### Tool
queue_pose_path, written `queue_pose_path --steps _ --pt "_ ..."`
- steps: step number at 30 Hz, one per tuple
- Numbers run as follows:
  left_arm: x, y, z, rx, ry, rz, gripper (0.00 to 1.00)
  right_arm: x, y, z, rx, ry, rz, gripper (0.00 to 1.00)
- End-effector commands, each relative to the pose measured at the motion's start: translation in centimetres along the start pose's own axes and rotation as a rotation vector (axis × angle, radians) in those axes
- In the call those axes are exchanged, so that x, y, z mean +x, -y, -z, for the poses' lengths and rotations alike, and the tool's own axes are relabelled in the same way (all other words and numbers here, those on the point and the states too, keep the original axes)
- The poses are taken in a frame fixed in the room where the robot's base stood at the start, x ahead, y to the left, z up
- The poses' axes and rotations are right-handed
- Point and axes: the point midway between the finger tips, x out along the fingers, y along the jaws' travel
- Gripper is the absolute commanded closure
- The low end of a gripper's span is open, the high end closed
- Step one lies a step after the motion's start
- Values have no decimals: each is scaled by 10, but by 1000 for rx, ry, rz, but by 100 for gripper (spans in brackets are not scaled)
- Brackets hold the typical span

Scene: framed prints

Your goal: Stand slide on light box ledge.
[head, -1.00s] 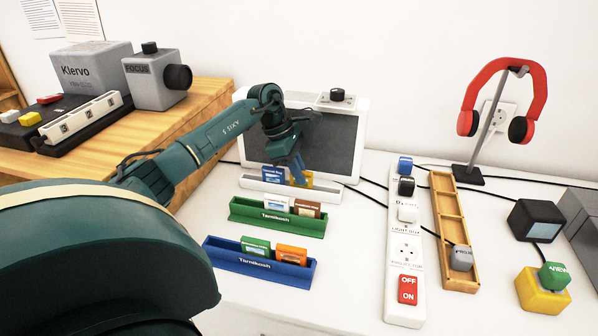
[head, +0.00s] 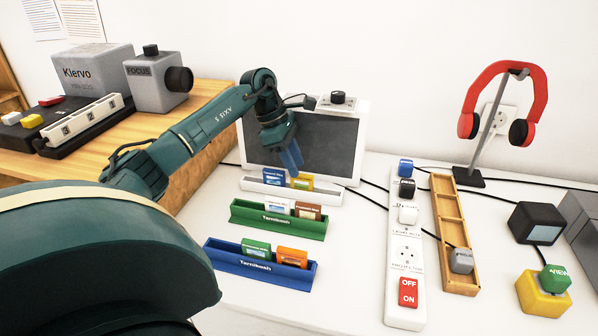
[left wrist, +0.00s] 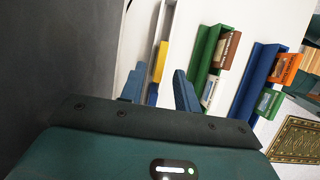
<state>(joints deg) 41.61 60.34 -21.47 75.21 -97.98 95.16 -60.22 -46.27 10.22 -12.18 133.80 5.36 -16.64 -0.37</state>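The light box (head: 335,148) is a white-framed dark panel standing upright, with a white ledge (head: 320,197) along its front. A blue slide (head: 273,177) and a yellow slide (head: 302,182) stand side by side in the ledge. My left gripper (head: 290,158) hangs just above the slides, pointing down. In the left wrist view its two blue fingers (left wrist: 160,90) are apart with nothing gripped, and the yellow slide (left wrist: 160,62) shows beyond the gap. My right gripper is out of view.
A green rack (head: 278,226) holds a white and a brown slide. A blue rack (head: 262,266) holds a green and an orange slide. A power strip (head: 405,270), wooden tray (head: 457,220) and headphone stand (head: 470,176) are at right.

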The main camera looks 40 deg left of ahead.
Motion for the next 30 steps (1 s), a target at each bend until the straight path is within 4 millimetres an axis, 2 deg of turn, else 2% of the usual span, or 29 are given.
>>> queue_pose_path --steps 1,6,12,17,30 --pt "-14 -1 -1 0 1 -5 68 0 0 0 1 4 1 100" --pt "-50 -1 0 -1 0 -5 68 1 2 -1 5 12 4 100" --pt "-76 0 0 -1 1 -1 68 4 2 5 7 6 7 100" --pt "-82 0 0 -1 0 0 68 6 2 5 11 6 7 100" --pt "-82 0 0 -1 0 0 68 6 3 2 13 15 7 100"
